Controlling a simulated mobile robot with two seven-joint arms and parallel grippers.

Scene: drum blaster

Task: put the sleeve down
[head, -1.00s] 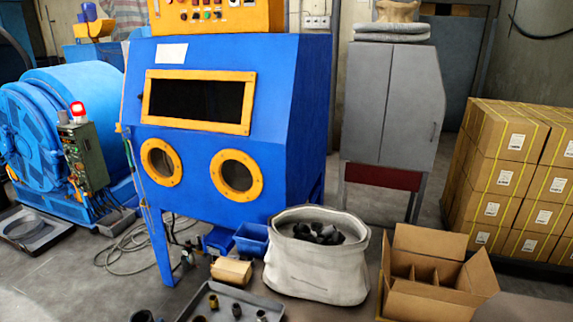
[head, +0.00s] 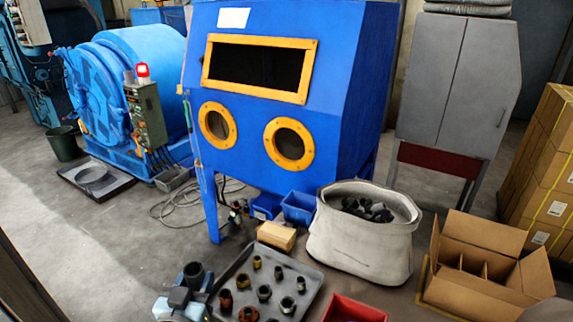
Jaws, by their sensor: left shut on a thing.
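My left gripper (head: 186,297) is at the lower left of the head view, shut on a dark, hollow, cylindrical sleeve (head: 194,274). The sleeve's open end faces up, and its lower part is hidden by the gripper. The gripper is at the left edge of a grey tray (head: 311,279). I cannot tell the sleeve's height above the tray. Several small sleeves and rings, dark and brown, stand apart on the tray, one of them a dark sleeve (head: 264,293).
A cardboard block (head: 277,236) and a white sack (head: 358,245) of dark pieces stand behind the tray. A red bin (head: 352,309) is to its right, beside an open divided carton (head: 478,262). The blue blast cabinet (head: 345,100) stands behind. Floor at left is clear.

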